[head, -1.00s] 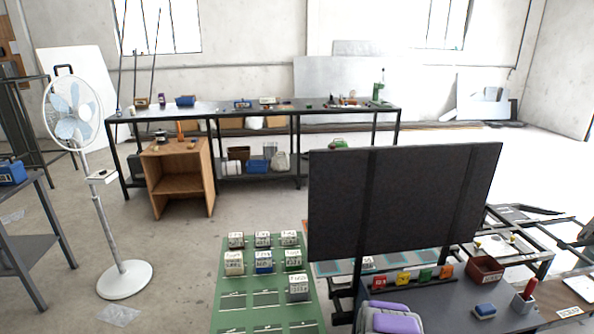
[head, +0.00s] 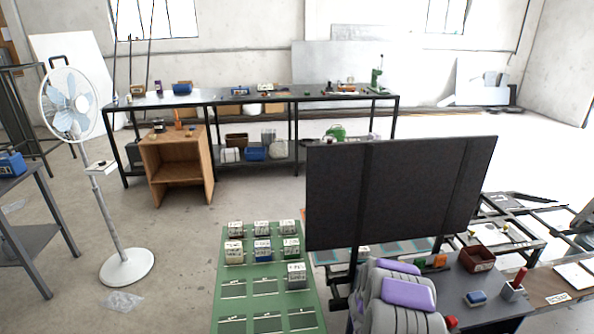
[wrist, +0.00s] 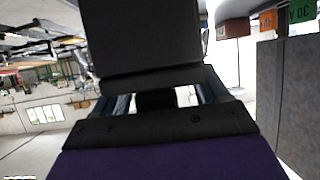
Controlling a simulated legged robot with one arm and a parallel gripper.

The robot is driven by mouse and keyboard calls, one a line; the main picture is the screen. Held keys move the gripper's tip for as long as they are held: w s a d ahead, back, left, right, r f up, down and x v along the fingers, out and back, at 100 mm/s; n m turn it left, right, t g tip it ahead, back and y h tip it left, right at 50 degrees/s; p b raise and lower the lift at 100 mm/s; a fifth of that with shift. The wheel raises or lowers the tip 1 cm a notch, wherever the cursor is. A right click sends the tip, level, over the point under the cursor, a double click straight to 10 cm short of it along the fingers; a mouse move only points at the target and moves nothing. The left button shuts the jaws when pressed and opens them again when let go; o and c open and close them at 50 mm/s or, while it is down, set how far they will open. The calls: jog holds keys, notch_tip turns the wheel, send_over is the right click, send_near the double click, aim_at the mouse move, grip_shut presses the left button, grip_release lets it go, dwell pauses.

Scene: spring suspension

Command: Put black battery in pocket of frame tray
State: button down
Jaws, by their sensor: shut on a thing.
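In the wrist view a large black block, which looks like the black battery (wrist: 145,45), fills the top middle. My gripper (wrist: 160,97) is shut on it; the fingers are mostly hidden behind the dark wrist parts. In the head view my grey and purple arm shows at the bottom, while the gripper and block are not visible. A tray with teal pockets (head: 327,257) lies partly hidden behind a dark upright panel. It may be the frame tray; I cannot tell for sure.
The dark panel (head: 400,192) blocks much of the view. A green tray (head: 250,310) holds several labelled blocks at its far end. A red-brown bin (head: 477,260), a blue block (head: 476,298) and a cup (head: 512,291) stand on the grey table (head: 455,285). A fan (head: 115,225) stands left.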

jog(key=w+a+r+n+t+y+b, duration=0.25)
jog(key=w+a+r+n+t, duration=0.4)
jog(key=w+a+r, duration=0.7)
jog(key=s+a+r+n+t+y+b, duration=0.1)
jog(key=s+a+r+n+t+y, duration=0.15)
jog(key=a+r, duration=0.6)
jog(key=s+a+r+n+t+y+b, duration=0.1)
jog(key=s+a+r+n+t+y, duration=0.2)
jog(key=a+r, duration=0.55)
jog(key=w+f+n+y, duration=0.3)
jog(key=f+n+y, duration=0.1)
jog(key=f, duration=0.9)
jog(key=v, duration=0.6)
jog(key=shift+d+r+g+y, duration=0.25)
jog(key=shift+r+g+y, duration=0.05)
jog(key=shift+r+g, duration=0.1)
